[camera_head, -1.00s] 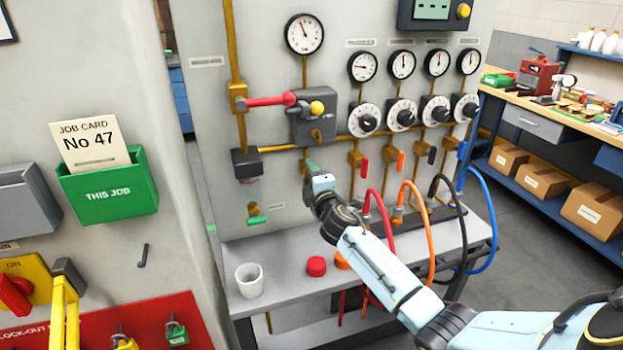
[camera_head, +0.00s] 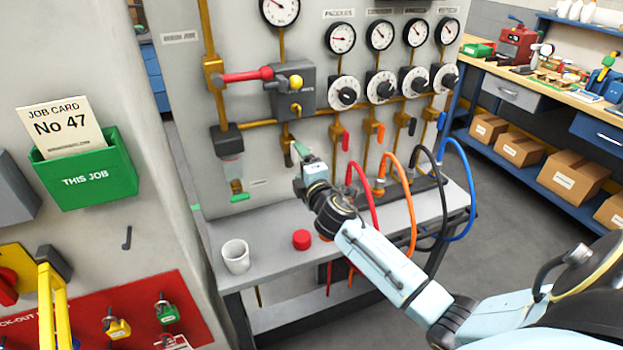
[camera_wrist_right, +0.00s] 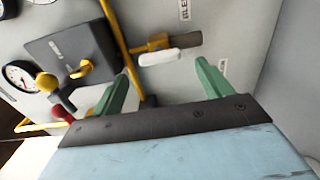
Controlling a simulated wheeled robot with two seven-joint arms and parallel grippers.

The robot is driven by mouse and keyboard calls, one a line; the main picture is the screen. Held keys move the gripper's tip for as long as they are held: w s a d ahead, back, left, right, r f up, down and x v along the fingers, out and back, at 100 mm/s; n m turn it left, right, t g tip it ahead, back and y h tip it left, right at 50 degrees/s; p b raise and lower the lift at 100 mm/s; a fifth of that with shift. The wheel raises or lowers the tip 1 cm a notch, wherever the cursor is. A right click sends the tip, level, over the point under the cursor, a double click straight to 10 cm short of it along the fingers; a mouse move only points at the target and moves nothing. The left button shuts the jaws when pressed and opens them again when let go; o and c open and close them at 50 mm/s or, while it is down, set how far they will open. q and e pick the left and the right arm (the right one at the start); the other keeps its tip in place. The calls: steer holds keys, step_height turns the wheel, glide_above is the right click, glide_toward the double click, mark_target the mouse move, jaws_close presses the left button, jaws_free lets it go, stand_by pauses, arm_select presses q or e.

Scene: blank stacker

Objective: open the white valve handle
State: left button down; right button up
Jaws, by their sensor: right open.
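The white valve handle (camera_wrist_right: 160,57) is a short rounded lever under a brass and grey fitting (camera_wrist_right: 187,40), beside a label that is partly cut off. In the right wrist view it lies between and just beyond the green fingertips of my right gripper (camera_wrist_right: 161,70), which is open with nothing gripped. I cannot tell whether a finger touches it. In the head view my right gripper (camera_head: 302,156) is at the lower part of the grey panel, and I cannot make out the white handle there. My left gripper is not in view.
A grey valve box (camera_head: 292,90) with a red lever (camera_head: 246,76) sits up left of my gripper. Red (camera_head: 366,196), orange and other hoses hang to the right. A white cup (camera_head: 236,256) and a red cap (camera_head: 301,239) stand on the shelf below.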

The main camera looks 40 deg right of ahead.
steer(key=v, duration=0.7)
steer(key=shift+s, duration=0.1)
steer(key=s+a+f+m+g, duration=0.3)
steer(key=s+f+m+g, duration=0.15)
steer(key=s, duration=0.35)
steer(key=s+a+f+m+g, duration=0.35)
steer(key=s+f+m, duration=0.25)
steer(key=s, duration=0.2)
steer(key=s+a+f+m+g+y, duration=0.1)
steer(key=s+a+g+y, duration=0.2)
steer(key=s, duration=0.4)
steer(key=s+a+f+m+g+y, duration=0.1)
steer(key=s+a+m+g, duration=0.15)
steer(key=s+a, duration=0.35)
steer(key=s+d+f+g, duration=0.1)
steer(key=s+f, duration=0.1)
steer(key=f, duration=1.1)
steer(key=s+d+f+g, duration=0.1)
steer(key=f, duration=1.2)
steer(key=s+d+f+n+g+b, duration=0.1)
steer(key=s+d+f, duration=0.1)
steer(key=s+f, duration=1.2)
steer(key=shift+s+d+f, duration=0.25)
steer(key=shift+s+f, duration=0.15)
steer(key=shift+s, duration=0.65)
